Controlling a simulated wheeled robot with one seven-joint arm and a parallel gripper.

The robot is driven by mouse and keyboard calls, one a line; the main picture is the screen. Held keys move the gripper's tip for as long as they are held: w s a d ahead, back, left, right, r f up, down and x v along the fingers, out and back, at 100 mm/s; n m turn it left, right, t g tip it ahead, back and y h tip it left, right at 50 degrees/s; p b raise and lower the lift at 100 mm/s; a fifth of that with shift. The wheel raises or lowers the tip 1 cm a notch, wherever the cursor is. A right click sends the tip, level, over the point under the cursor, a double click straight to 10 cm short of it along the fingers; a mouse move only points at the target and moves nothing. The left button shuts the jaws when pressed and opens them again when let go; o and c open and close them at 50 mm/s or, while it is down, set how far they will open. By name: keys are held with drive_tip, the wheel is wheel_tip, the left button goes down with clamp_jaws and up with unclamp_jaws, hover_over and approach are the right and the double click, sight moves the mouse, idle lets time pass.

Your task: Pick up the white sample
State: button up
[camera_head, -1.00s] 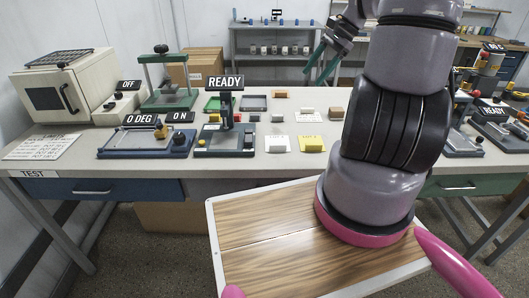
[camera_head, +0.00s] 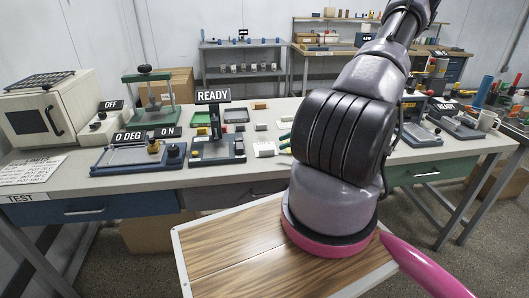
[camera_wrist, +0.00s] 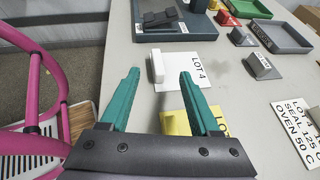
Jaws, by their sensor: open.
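The white sample (camera_wrist: 156,66) is a small pale block standing at the left edge of a white card (camera_wrist: 184,72) marked LOT 4, seen in the wrist view. The card also shows in the head view (camera_head: 264,149). My gripper (camera_wrist: 158,74) has two teal fingers spread apart and empty. In the picture its tips lie to either side of the sample, which sits between them and slightly ahead; contact is not visible. In the head view the teal tips of my gripper (camera_head: 285,142) show just right of the card, with the rest hidden behind my arm.
A yellow card (camera_wrist: 176,122) lies partly behind my gripper. A blue-based device (camera_wrist: 205,30) stands beyond the white card. A grey block (camera_wrist: 262,67), a dark block (camera_wrist: 241,36) and a grey tray (camera_wrist: 274,36) are to the right.

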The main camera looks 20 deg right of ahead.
sight(265, 149)
drive_tip(key=x, duration=0.7)
drive_tip(key=shift+s+a+r, duration=0.1)
drive_tip(key=shift+s+a, duration=0.05)
drive_tip(key=shift+a, duration=0.1)
clamp_jaws()
